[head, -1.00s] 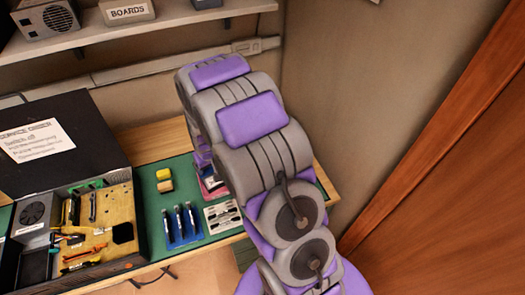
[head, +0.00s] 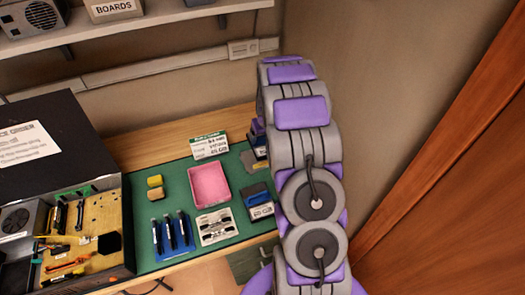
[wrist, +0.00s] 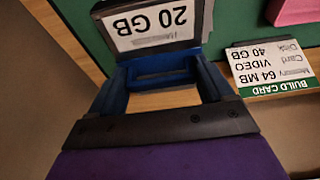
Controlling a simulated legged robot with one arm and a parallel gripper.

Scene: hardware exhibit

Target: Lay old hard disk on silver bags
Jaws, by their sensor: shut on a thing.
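A dark hard disk (wrist: 155,25) with a white "20 GB" label is in my gripper in the wrist view. Its blue handle (wrist: 160,76) lies between the blue fingers of my gripper (wrist: 163,84), which is shut on it. In the head view my gripper is mostly hidden behind my arm, at the right of the green mat near the wall. A flat greyish piece (head: 252,161) lies on the mat just below it, partly hidden by the arm; I cannot tell for sure whether it is the silver bags.
Another blue-handled disk (head: 258,200) stands on the mat near my arm. A pink tray (head: 209,185), a build card (head: 209,146), a tray of parts (head: 216,227), blue-based sticks (head: 172,235) and yellow blocks (head: 155,187) sit leftward. An open computer case (head: 75,240) fills the left.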

